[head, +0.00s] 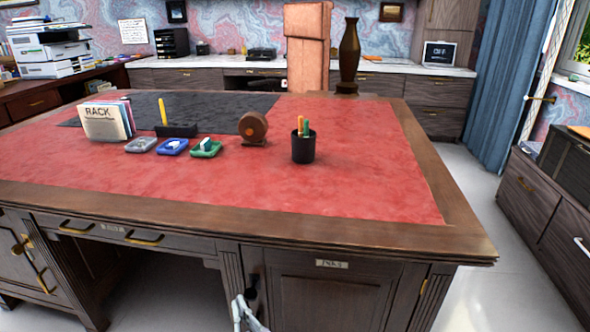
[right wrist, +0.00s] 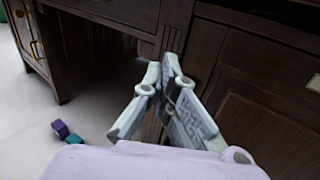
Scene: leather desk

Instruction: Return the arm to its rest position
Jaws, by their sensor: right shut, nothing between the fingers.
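My right gripper (head: 249,308) shows at the bottom edge of the head view, low in front of the desk's cabinet door. In the right wrist view, the same gripper (right wrist: 168,80) is shut with nothing between its fingers. It points at the dark wooden front of the desk (right wrist: 228,75), near the post beside the open knee space. I cannot tell whether its tips touch the wood. My left gripper is in neither view.
The desk (head: 360,235) fills the middle, with a pen cup (head: 303,148), a rack of papers (head: 104,120), small trays (head: 172,147) and a round brown object (head: 253,128) on top. Two small blocks (right wrist: 65,134) lie on the floor. Cabinets (head: 548,195) stand at the right.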

